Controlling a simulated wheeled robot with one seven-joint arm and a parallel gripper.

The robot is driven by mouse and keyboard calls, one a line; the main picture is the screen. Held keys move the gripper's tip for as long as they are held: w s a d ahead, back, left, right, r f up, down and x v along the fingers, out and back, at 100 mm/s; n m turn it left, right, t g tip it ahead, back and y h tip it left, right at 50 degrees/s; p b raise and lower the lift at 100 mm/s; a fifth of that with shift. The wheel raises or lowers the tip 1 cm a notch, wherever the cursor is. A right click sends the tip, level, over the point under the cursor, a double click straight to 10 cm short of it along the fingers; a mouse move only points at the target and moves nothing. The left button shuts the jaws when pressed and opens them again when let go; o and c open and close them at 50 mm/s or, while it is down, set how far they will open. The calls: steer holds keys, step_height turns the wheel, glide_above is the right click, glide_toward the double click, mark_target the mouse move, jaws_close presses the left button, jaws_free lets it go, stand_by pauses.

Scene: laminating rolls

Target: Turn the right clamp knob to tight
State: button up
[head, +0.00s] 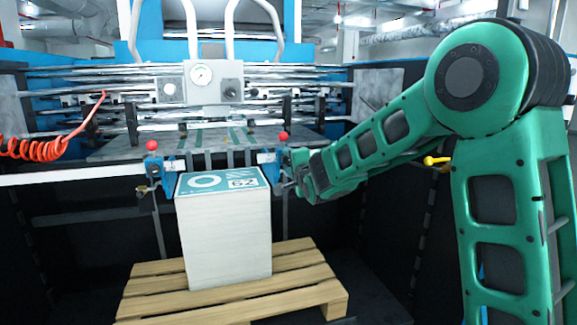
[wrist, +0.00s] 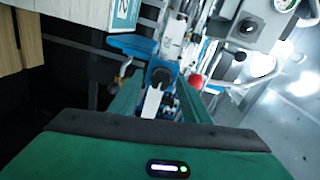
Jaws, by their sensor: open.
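The right clamp is a blue bracket (head: 267,163) with a red ball (head: 283,136) above it, beside the top right of the paper stack. In the wrist view the clamp's blue part (wrist: 132,45) and red ball (wrist: 195,82) also show. A black round knob (wrist: 161,75) with a pale bar below it appears between the fingers of my gripper (wrist: 158,100). The fingers are open and stand on either side of it. I cannot tell whether they touch it or how the knob is turned. In the head view my gripper (head: 292,170) is right of the clamp, its tips partly hidden.
A tall paper stack (head: 226,235) with a teal printed top stands on a wooden pallet (head: 300,285) just left of my gripper. A left clamp (head: 155,168) with its own red ball is across the stack. Machine rollers and a gauge panel (head: 202,80) lie behind.

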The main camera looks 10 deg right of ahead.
steer(key=s, duration=1)
steer(key=shift+s+d+r, duration=0.25)
steer(key=shift+d, duration=0.15)
steer(key=s+d+f+n+g+h, duration=0.2)
steer(key=s+d+f+g, duration=0.25)
steer(key=s+d, duration=0.4)
steer(key=s+d+f+n+g+h, duration=0.1)
steer(key=s+d+f+g+h, duration=0.15)
steer(key=s+d+f, duration=0.6)
steer(key=s+d+f+n+g+y, duration=0.1)
steer(key=s+g, duration=0.4)
steer(key=s, duration=0.9)
steer(key=s+d+f+n+g+y, duration=0.2)
steer(key=s+n+g, duration=0.3)
steer(key=s, duration=1)
steer(key=shift+d+f, duration=0.5)
steer(key=shift+d, duration=0.05)
